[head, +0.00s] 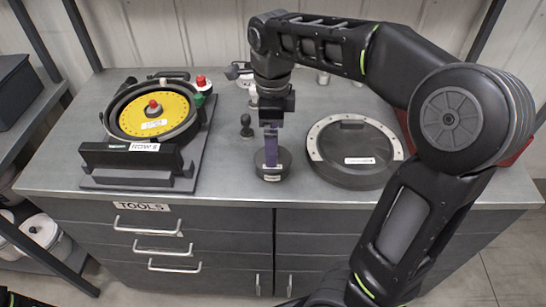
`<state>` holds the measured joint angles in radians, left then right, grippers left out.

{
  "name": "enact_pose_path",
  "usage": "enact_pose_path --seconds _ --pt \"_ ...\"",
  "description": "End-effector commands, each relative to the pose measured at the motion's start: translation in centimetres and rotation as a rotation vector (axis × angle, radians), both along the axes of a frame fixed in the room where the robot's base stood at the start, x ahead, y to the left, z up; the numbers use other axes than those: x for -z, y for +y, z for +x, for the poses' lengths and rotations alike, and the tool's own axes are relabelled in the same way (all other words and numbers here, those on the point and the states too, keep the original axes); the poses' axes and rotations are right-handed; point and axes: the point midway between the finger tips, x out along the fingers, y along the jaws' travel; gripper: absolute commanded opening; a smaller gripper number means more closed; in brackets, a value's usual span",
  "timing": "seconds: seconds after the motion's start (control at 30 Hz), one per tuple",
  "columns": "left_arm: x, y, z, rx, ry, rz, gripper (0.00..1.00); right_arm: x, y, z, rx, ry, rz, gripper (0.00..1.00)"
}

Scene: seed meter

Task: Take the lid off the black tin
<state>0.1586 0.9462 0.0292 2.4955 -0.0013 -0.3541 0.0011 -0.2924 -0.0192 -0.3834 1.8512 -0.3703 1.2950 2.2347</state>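A small dark round tin (285,168) with a white label on its front stands near the front middle of the worktop. I take it to be the black tin. My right gripper (270,163) reaches straight down over it, and its purple fingers end at the tin's top. The fingers overlap in this view and hide the top's middle, so I cannot see a lid knob or whether the fingers are closed on it. The tin sits upright on the worktop. My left gripper is out of view.
On the left stands the seed meter with a yellow disc (177,110) and "ROW 6" label. Right of the tin lies a round dark cover (340,174) with a pale rim. A small black knobbed piece (247,127) stands behind the tin. A red object lies partly behind my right arm.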

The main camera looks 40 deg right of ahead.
Motion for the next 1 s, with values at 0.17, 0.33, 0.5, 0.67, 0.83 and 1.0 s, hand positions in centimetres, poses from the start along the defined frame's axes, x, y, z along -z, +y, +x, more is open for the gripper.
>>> enact_pose_path --seconds 0.17,0.33,0.5,0.67,0.83,1.0 --pt "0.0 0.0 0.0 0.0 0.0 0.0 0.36 0.1 0.0 0.0 0.0 -0.001 0.0 1.0" --pt "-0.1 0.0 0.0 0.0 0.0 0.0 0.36 0.4 0.0 0.0 0.0 -0.001 -0.001 1.0" --pt "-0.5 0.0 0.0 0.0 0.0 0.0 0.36 2.3 -0.2 0.0 -0.001 0.003 0.0 1.0" --pt "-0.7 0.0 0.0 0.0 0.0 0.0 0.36 4.7 -0.2 0.1 -0.001 0.004 0.0 1.0" --pt "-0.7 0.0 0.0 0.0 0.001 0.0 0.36 5.4 -0.3 0.1 0.0 -0.001 0.001 1.0" --pt "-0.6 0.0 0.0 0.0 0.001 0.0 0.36 5.3 -0.3 0.1 0.0 -0.001 0.001 1.0"
